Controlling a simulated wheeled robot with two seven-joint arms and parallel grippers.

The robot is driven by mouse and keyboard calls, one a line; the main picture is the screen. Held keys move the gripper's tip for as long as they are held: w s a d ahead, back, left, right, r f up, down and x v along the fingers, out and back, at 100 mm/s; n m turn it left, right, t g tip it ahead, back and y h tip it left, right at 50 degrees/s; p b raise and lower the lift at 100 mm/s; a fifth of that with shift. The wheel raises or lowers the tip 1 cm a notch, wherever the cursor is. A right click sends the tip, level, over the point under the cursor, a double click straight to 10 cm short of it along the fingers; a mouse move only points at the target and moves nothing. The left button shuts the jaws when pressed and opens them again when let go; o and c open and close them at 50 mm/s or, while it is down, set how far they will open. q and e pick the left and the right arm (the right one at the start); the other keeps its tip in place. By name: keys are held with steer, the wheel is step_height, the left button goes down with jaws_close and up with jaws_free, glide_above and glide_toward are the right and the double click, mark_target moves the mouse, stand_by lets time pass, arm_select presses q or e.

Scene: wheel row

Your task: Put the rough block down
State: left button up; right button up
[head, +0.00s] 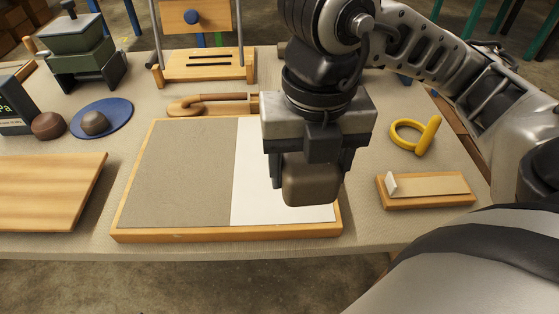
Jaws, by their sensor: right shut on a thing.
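My right gripper (313,170) is shut on a brown rounded block (311,186), which I take to be the rough block. It hangs over the white right half of a wood-framed board (250,199). The board's left half (178,172) is grey and rough-looking, and it is bare. I cannot tell whether the block touches the white surface. The gripper hides part of the white half. My left gripper is not in view.
A wooden board (50,190) lies at left. A blue disc (110,112) with a grey stone (94,123) and a brown stone (47,126) are behind it. A yellow ring tool (417,135) and a small wooden tray (428,203) are at right. A green machine (80,52) stands back left.

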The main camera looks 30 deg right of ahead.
steer(key=shift+w+m, duration=0.15)
steer(key=shift+m, duration=0.15)
steer(key=w+d+f, duration=0.1)
steer(key=w+f, duration=0.2)
steer(key=w, duration=0.1)
steer(key=w+d+f, duration=0.2)
steer(key=w+f, duration=0.1)
steer(key=w, duration=0.1)
steer(key=w+d+f+b, duration=0.1)
steer(key=w+f, duration=0.2)
steer(key=w, duration=0.1)
steer(key=shift+w+d+f, duration=0.15)
steer(key=shift+w+d, duration=0.05)
steer(key=f, duration=0.3)
steer(key=shift+w+d+f, duration=0.1)
steer(key=shift+w+f, duration=0.15)
steer(key=shift+f, duration=0.1)
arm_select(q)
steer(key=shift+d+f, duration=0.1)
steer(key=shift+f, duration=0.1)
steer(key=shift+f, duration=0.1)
arm_select(e)
steer(key=shift+f, duration=0.15)
steer(key=o, duration=1.3)
steer(key=shift+o, duration=0.6)
